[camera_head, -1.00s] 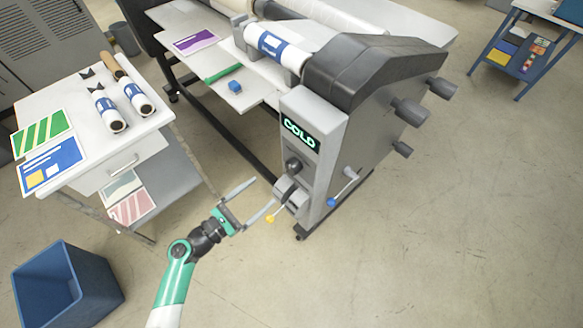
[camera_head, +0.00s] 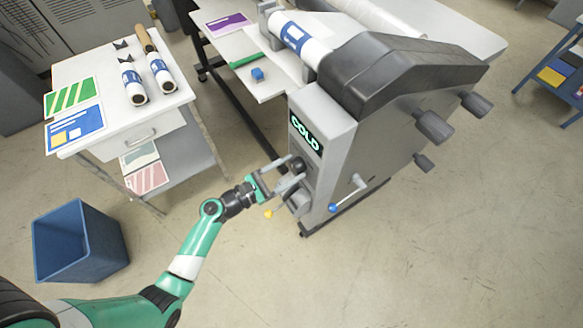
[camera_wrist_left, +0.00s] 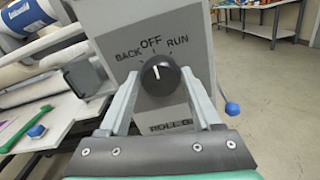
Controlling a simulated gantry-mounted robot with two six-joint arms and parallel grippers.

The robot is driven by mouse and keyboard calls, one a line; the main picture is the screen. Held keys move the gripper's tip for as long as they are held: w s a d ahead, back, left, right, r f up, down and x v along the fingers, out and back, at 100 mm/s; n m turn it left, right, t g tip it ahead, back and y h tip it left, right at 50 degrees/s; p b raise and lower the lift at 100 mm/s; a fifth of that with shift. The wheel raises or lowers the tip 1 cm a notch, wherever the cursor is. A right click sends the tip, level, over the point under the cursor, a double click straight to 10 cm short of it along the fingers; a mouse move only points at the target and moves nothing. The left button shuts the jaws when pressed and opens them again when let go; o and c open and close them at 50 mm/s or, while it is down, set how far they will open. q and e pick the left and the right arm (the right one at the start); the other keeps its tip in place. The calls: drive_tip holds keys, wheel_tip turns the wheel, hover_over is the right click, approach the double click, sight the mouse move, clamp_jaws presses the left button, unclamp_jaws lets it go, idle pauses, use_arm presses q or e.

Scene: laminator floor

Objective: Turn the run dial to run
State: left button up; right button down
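The run dial (camera_wrist_left: 160,76) is a round black knob on the grey laminator panel in the left wrist view. Its white mark points up to OFF, between BACK on the left and RUN on the right. My left gripper (camera_head: 292,170) reaches the panel front. In the left wrist view its open fingers (camera_wrist_left: 160,73) stand on either side of the dial, with a gap visible around it; contact is not clear. My right gripper is out of view.
A lever with a yellow tip (camera_head: 268,213) sticks out below the gripper, and a crank with a blue knob (camera_head: 333,208) is on the machine's side. A white side table (camera_head: 100,75) and a blue bin (camera_head: 80,245) stand to the left.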

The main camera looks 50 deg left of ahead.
use_arm(q)
drive_tip(key=c, duration=0.9)
